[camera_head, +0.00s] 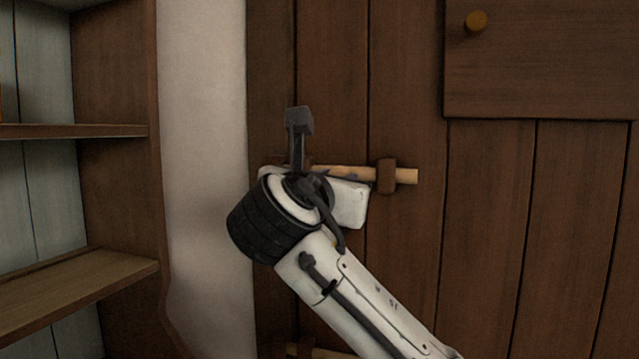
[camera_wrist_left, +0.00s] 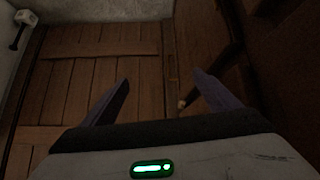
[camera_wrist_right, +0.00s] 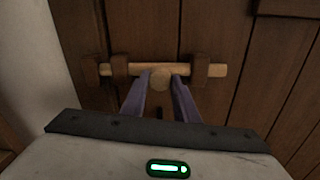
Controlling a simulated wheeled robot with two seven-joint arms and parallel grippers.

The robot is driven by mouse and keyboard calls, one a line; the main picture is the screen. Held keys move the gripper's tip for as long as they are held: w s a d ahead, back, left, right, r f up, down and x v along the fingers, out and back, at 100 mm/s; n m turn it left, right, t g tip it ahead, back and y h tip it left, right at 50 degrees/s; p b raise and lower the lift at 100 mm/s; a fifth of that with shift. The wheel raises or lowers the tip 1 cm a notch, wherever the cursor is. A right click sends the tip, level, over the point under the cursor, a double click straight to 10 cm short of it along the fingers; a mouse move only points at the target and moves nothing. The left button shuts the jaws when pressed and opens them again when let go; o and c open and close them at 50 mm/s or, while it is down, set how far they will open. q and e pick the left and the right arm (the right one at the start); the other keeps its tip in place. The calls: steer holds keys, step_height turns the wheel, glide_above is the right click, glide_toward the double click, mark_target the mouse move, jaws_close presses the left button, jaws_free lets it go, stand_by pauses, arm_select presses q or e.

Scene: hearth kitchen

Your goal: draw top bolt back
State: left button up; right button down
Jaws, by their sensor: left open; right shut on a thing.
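The top bolt is a pale wooden bar (camera_head: 345,173) lying level across the plank door. Its right end sticks out past a brown bracket (camera_head: 386,176); my right arm hides its left part in the head view. In the right wrist view the bar (camera_wrist_right: 125,69) runs from a left bracket (camera_wrist_right: 91,70) to a right bracket (camera_wrist_right: 200,71). I cannot tell how deep its left end sits. My right gripper (camera_wrist_right: 160,88) is shut on the bolt's round knob (camera_wrist_right: 160,78), between the brackets. My left gripper (camera_wrist_left: 160,90) is open and empty, away from the bolt.
Another pale bar (camera_head: 318,353) shows low on the door, mostly hidden. Open shelves (camera_head: 75,131) and a white wall (camera_head: 203,150) stand left of the door. A raised wooden panel with a round knob (camera_head: 476,21) is at upper right.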

steer(key=shift+s+d, duration=0.15)
steer(key=shift+d, duration=0.4)
steer(key=shift+s+d, duration=0.15)
steer(key=shift+d, duration=0.35)
steer(key=c, duration=1.6)
jaws_free()
steer(key=shift+c, duration=0.2)
steer(key=shift+o, duration=1.3)
steer(key=shift+d, duration=0.15)
steer(key=b+v, duration=0.2)
steer(key=v, duration=0.8)
steer(key=shift+s+a, duration=0.15)
steer(key=shift+a, duration=0.05)
